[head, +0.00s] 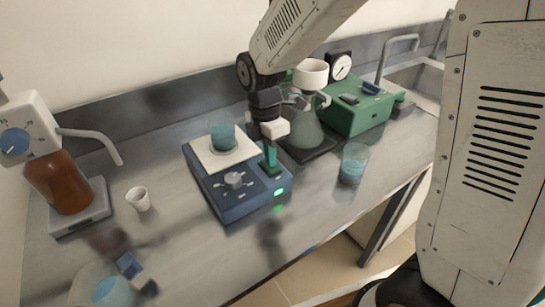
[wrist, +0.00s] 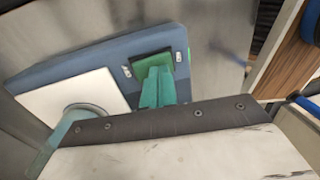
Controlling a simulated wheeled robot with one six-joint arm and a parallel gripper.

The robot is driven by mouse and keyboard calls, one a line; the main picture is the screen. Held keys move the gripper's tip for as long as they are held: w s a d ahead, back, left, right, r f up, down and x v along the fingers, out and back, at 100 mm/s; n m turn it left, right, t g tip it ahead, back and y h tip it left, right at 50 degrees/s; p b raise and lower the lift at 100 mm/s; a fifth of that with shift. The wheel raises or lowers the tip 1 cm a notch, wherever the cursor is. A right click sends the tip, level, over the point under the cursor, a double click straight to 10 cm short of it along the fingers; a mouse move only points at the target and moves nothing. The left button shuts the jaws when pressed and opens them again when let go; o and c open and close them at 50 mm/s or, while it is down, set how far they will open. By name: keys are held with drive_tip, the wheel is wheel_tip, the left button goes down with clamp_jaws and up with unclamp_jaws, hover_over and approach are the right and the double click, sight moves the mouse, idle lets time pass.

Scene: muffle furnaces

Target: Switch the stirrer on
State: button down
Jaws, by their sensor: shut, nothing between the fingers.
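The stirrer (head: 232,205) is a blue box with a white top plate (head: 212,158), a grey knob and a glowing green spot at its front right corner. A beaker of blue liquid (head: 223,135) stands on the plate. In the wrist view the stirrer (wrist: 95,58) shows a green rocker switch (wrist: 150,62) in a dark frame with small white marks at both ends. My gripper (head: 270,158) is shut and empty, pointing down at the switch side of the stirrer. In the wrist view its teal fingers (wrist: 158,85) overlap the switch; I cannot tell how hard they touch. They hide part of it.
Right of the stirrer are a flask (head: 305,130) on a dark base, a green box with a gauge (head: 360,108) and a beaker of blue liquid (head: 353,165). Left are a brown bottle apparatus (head: 65,185) and a small white cup (head: 139,198). Front counter is partly clear.

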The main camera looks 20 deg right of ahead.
sight(274, 170)
drive_tip(key=shift+w, duration=0.1)
wheel_tip(274, 170, up, 14)
drive_tip(key=s, duration=0.2)
drive_tip(key=shift+d, duration=0.25)
idle(0.6)
